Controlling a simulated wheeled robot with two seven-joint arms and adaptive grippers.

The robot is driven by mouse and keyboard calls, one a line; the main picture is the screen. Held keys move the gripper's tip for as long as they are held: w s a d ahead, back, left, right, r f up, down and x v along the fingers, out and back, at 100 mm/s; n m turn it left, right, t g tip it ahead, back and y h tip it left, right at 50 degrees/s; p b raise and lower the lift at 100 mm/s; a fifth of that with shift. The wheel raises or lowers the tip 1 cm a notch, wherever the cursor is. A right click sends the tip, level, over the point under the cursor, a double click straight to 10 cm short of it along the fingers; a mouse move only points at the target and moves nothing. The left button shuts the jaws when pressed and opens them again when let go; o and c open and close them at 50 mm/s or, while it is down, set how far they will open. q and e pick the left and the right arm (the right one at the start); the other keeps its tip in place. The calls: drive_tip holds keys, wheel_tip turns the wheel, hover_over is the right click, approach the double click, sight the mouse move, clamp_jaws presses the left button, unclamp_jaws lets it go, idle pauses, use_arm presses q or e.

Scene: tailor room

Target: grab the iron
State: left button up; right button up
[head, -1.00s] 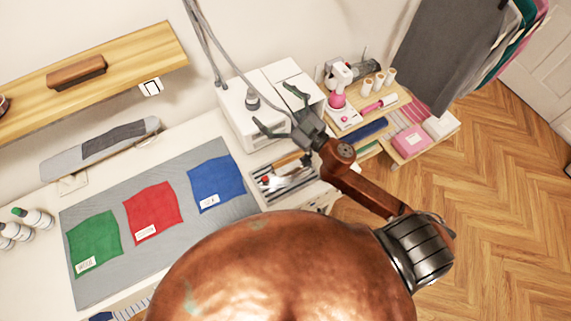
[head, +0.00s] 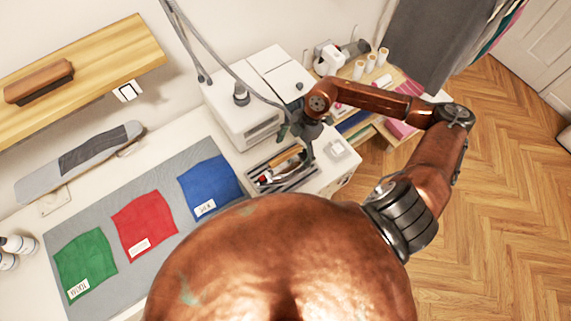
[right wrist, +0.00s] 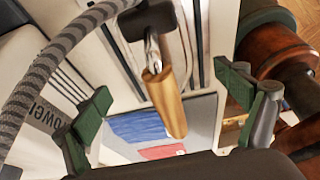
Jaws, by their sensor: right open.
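The iron (head: 287,158), with a light wooden handle, lies in a dark slotted tray beside the white station. Its body is partly hidden, and red and white parts show near it. My right gripper (head: 297,144) is above the tray, pointing down, open and empty. In the right wrist view the wooden handle (right wrist: 165,100) lies between the two spread green-padded fingers (right wrist: 168,92), which do not appear to touch it. A dark part shows beyond the handle's far end. My left gripper is not in view.
The white station (head: 250,95) stands close behind the gripper, and a grey hose (head: 215,55) runs down near it. Green, red (head: 145,222) and blue cloths lie on a grey mat to the left. A shelf with spools (head: 370,63) is at the right.

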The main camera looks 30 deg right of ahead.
sight(287, 163)
drive_tip(key=x, duration=0.2)
drive_tip(key=p+x, duration=0.1)
drive_tip(key=x, duration=0.1)
drive_tip(key=shift+s+d+f, duration=0.15)
drive_tip(key=shift+s+f, duration=0.1)
drive_tip(key=shift+f, duration=0.05)
drive_tip(key=shift+a+f, duration=0.2)
drive_tip(key=shift+f, duration=0.35)
drive_tip(key=shift+c, duration=0.6)
drive_tip(key=c, duration=2)
drive_tip(key=shift+w+r, duration=0.1)
drive_tip(key=shift+r, duration=0.1)
drive_tip(key=shift+c, duration=0.3)
